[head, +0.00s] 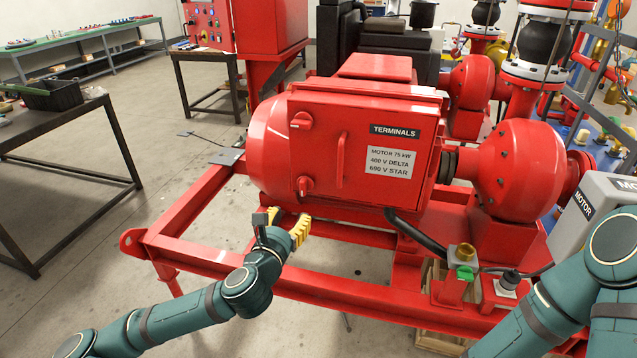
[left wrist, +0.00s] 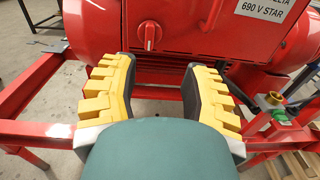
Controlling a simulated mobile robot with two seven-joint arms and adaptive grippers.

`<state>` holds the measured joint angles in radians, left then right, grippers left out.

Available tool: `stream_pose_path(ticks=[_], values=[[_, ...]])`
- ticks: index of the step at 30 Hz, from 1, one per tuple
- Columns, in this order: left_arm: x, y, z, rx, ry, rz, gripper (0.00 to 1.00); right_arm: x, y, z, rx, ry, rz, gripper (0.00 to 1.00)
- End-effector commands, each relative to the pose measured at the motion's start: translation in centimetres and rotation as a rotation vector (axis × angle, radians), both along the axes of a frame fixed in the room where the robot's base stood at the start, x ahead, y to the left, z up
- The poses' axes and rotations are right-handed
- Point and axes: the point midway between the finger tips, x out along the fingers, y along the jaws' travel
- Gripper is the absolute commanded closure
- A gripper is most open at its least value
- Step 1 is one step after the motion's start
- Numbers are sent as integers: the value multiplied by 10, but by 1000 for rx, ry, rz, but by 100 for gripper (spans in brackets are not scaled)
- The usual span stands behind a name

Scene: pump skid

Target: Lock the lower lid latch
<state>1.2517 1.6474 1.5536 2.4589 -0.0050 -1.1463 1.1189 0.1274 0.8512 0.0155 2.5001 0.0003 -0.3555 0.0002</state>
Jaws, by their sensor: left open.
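The red terminal box lid (head: 340,155) has a TERMINALS label and a red bar handle (head: 341,160). The lower lid latch (head: 304,186) is a red knob near the lid's lower left corner; its grip bar looks roughly upright in the left wrist view (left wrist: 149,36). The upper latch (head: 302,120) sits above it, its bar lying closer to sideways. My left gripper (head: 286,222) is open and empty, below and slightly left of the lower latch, apart from it. In the left wrist view its yellow-padded fingers (left wrist: 159,66) spread below the latch. My right gripper is out of view.
The red skid frame (head: 340,296) runs beneath and in front of the motor. A black cable (head: 415,232) hangs below the box. A brass fitting (head: 465,252) and a grey MOTOR box (head: 597,210) stand at the right. Open floor lies left of the skid.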

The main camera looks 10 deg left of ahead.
Motion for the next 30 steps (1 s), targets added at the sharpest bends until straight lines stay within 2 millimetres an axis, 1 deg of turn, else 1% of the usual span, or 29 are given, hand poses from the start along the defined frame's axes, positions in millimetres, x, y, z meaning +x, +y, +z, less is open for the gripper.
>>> stream_pose_path(ticks=[1, 3, 5, 8, 21, 24, 27, 30], values=[[0, 10, 3, -24, -3, 25, 54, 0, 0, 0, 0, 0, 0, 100], [3, 15, 4, -40, -6, 40, 54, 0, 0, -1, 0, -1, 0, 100], [7, 16, 4, -42, -7, 41, 54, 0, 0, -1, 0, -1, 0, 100], [19, 14, 4, -39, -7, 39, 54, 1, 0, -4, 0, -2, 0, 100], [102, 10, 4, -36, -7, 37, 54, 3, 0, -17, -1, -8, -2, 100], [117, 10, 4, -36, -6, 37, 54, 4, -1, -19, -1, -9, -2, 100], [128, 9, 4, -36, -7, 35, 54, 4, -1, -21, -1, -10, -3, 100], [135, 10, 4, -36, -7, 36, 54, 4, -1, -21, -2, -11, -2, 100]])
